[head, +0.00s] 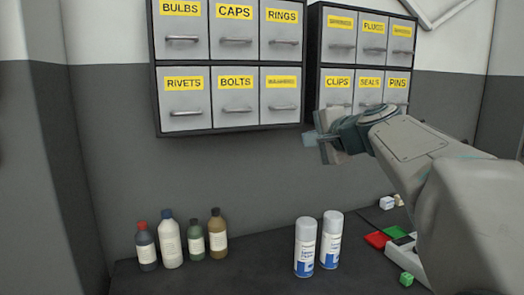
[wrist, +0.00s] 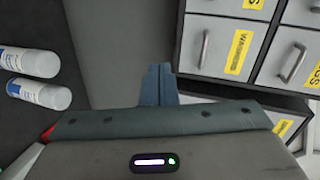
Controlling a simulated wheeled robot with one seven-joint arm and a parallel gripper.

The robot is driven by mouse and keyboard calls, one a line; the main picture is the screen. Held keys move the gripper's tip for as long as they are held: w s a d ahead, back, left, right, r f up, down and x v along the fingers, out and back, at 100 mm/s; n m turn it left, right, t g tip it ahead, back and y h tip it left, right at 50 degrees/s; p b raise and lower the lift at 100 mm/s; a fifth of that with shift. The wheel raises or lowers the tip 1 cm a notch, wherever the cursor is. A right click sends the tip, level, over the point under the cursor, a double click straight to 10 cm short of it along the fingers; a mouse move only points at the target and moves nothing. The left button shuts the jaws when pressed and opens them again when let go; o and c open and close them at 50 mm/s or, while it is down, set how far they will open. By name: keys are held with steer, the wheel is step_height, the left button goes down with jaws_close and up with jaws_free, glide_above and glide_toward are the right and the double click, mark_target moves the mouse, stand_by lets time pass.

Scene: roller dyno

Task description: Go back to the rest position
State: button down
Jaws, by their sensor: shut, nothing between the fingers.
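My gripper (head: 324,137) is raised in front of the wall cabinets, at the lower left corner of the right cabinet in the head view. Its fingers are together and hold nothing. In the wrist view the closed fingers (wrist: 158,85) point at the grey wall, with drawers to the right and spray cans to the left. My arm reaches in from the right of the head view and hides part of the right cabinet and the bench.
The left drawer cabinet (head: 230,53) and right drawer cabinet (head: 313,60) hang on the wall, drawers closed where visible. Below, the dark bench (head: 258,262) carries several bottles (head: 170,240), two spray cans (head: 305,247), a red tray (head: 377,240) and a green block (head: 406,279).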

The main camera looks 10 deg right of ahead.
steer(key=s+a+f+n+g+h, duration=0.1)
steer(key=s+a+f+n+g, duration=0.3)
steer(key=s+f, duration=0.45)
steer(key=s+a+f+n+g, duration=0.35)
steer(key=s+f, duration=0.25)
steer(key=f, duration=0.6)
steer(key=s+d+f+n+g+h, duration=0.2)
steer(key=s+f+n, duration=0.4)
steer(key=s+f, duration=0.6)
steer(key=shift+s+d+f+g+h, duration=0.3)
steer(key=shift+s+g+h, duration=0.3)
steer(key=shift+g, duration=0.35)
